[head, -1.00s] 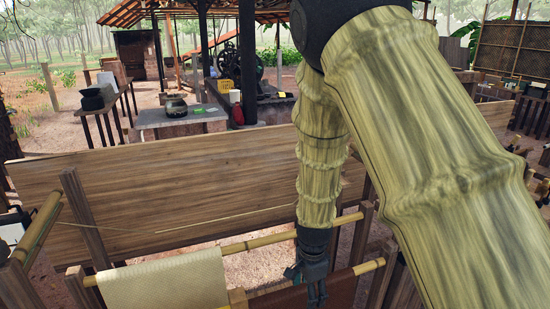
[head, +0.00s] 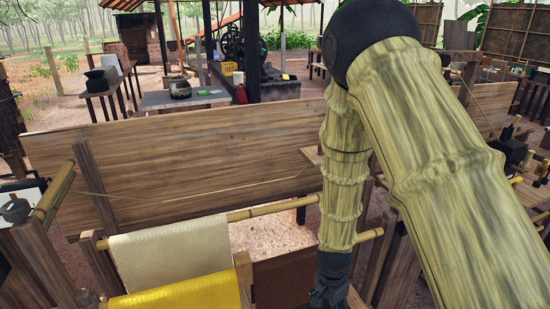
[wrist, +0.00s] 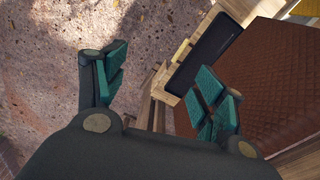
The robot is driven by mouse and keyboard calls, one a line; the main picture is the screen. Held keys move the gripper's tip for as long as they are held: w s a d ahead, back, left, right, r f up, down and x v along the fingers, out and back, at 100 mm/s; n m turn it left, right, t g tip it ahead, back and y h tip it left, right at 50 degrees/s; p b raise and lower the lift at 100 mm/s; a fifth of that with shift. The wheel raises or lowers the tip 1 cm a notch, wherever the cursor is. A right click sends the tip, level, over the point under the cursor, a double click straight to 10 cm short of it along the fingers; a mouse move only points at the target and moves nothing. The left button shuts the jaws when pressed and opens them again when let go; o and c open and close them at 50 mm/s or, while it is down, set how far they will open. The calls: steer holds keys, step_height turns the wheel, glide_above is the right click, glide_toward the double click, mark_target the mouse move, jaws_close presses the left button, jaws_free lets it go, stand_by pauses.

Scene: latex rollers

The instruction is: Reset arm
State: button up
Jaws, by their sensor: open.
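My arm in its bark-like sleeve reaches down across the right half of the head view. My gripper (head: 330,296) hangs at the bottom of that view, beside the brown sheet on the rack. In the wrist view my gripper (wrist: 162,92) has its two green-padded fingers spread wide, with nothing between them. The brown sheet (wrist: 262,85) lies to the right of the fingers there, and it also shows in the head view (head: 285,280). A wooden post and a dark flat piece (wrist: 205,50) show beyond the right finger.
A cream sheet (head: 170,255) and a yellow sheet (head: 185,295) hang on bamboo poles (head: 275,210). A long wooden panel (head: 180,165) stands behind the rack. A table (head: 185,98) with a pot stands farther back. Bare ground (wrist: 145,35) lies below the gripper.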

steer(key=s+d+f+n+b, duration=0.4)
steer(key=s+f, duration=0.5)
steer(key=f, duration=0.5)
steer(key=s+d+f+n+b, duration=0.1)
steer(key=s+f+n+b, duration=0.1)
steer(key=s+f, duration=0.3)
steer(key=s+d+f+n+b, duration=0.2)
steer(key=s+f+n, duration=0.2)
steer(key=s, duration=0.9)
steer(key=shift+s+d+f+n+y, duration=0.15)
steer(key=shift+d+f+n+y, duration=0.15)
steer(key=shift+f, duration=0.65)
